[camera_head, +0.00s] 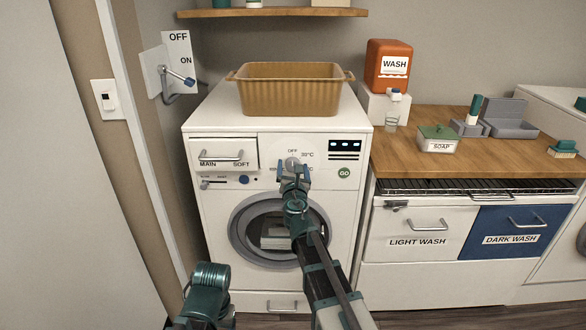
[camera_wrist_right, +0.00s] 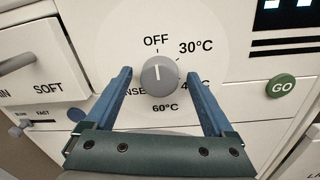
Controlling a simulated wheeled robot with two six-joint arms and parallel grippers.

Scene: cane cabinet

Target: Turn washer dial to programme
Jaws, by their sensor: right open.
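The washer (camera_head: 278,120) is white and stands left of centre in the head view. Its dial (camera_wrist_right: 159,76) is a round grey knob on the front panel, and its mark points up towards OFF. Labels 30°C, 60°C, a partly covered 4-something and a partly covered "NSE" surround it. My right gripper (camera_head: 293,170) is open in front of the dial. In the right wrist view its blue fingers stand left and right of the knob with a gap on each side. I cannot tell whether the tips reach the knob's depth. My left gripper is not in view.
A green GO button (camera_wrist_right: 281,86) and a dark display (camera_head: 345,148) are right of the dial. A detergent drawer (camera_head: 222,153) is to its left. A tan basket (camera_head: 290,90) sits on top. A wooden counter (camera_head: 480,135) with laundry items is at the right.

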